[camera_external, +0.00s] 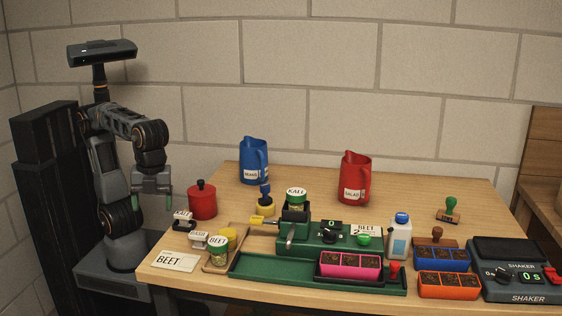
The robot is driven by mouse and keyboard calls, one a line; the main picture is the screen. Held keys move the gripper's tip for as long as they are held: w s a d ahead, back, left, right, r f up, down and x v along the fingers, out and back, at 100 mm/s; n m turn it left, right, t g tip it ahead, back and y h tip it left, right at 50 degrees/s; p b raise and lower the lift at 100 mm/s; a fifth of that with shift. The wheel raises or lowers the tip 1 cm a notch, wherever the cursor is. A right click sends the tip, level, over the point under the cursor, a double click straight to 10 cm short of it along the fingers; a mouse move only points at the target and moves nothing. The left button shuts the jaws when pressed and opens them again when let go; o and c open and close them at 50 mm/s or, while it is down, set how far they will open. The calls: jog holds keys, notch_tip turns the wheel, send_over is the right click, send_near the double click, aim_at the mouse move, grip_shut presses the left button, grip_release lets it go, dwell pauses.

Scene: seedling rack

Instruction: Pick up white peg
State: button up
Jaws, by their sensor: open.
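No object is plainly a white peg. The likeliest candidates are two small white-labelled pieces at the table's left: one with a dark base (184,219) and one reading "BASIL" (198,240). I cannot tell which, if either, is the white peg. My gripper (152,203) is open and empty, with its green-tipped fingers pointing down beside the table's left edge. It is to the left of and above both pieces, touching neither.
A red lidded canister (203,203) stands right of my gripper. A wooden tray (233,254) with jars, a "BEET" card (174,262) and a green machine (312,244) crowd the front. Blue (251,160) and red (355,178) jugs stand behind. The table's back middle is clear.

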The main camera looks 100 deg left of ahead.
aim_at(183, 214)
jog(key=w+r+m+t+h+p, duration=0.1)
jog(key=w+r+p, duration=0.2)
jog(key=r+p, duration=0.15)
jog(key=w+r+m+p, duration=0.1)
jog(key=w+r+p, duration=0.25)
jog(key=r, duration=0.25)
jog(key=f, duration=0.4)
jog(key=a+f+m+y+p, duration=0.1)
jog(key=f, duration=0.4)
jog(key=w+f+m+p, duration=0.1)
jog(key=f, duration=0.4)
jog(key=shift+a, duration=0.3)
jog(key=shift+c, duration=0.2)
jog(key=c, duration=1)
jog(key=shift+o, duration=0.2)
jog(key=shift+r, duration=0.15)
